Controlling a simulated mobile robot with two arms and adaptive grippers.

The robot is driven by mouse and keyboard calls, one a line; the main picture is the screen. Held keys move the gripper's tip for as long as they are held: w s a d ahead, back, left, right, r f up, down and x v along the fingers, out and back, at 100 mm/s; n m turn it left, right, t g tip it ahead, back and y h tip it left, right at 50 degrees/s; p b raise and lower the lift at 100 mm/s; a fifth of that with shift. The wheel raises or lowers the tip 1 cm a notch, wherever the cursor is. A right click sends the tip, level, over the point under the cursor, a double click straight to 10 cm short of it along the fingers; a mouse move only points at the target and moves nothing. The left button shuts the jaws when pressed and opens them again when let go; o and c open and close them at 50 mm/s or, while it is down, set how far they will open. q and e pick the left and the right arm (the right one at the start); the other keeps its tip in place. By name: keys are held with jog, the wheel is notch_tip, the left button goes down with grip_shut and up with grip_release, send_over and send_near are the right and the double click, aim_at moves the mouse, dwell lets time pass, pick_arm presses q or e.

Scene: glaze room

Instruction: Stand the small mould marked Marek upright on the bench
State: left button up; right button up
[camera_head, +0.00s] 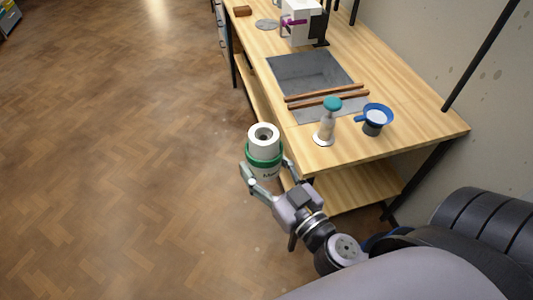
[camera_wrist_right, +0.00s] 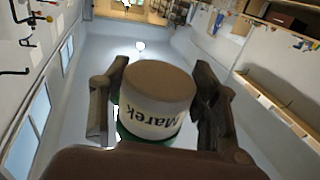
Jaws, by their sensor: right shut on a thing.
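The small mould (camera_head: 265,147) is a white cylinder with a green band, a round hole in its top end and the name Marek on its side. In the head view it is held in the air, about upright, over the floor just left of the bench's (camera_head: 350,147) near end. My right gripper (camera_head: 264,180) is shut on it, a finger on each side. In the right wrist view the mould (camera_wrist_right: 158,105) sits between the fingers, its flat brownish end and the Marek lettering showing. My left gripper is out of view.
A white device (camera_head: 300,25) stands farther back. Bare wood shows along the near end.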

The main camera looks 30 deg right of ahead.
jog(key=w+a+r+n+g+y, duration=0.2)
jog(key=w+a+n+g+y, duration=0.1)
jog(key=a+n+g+y, duration=0.2)
jog(key=w+a+r+n+g+y, duration=0.2)
jog(key=w+a+n+g+y, duration=0.2)
jog(key=a+y, duration=0.5)
jog(key=shift+w+a+r+n+g, duration=0.2)
jog(key=shift+a+r+n+g, duration=0.2)
jog(key=shift+a+n, duration=0.6)
jog(key=shift+d, duration=0.15)
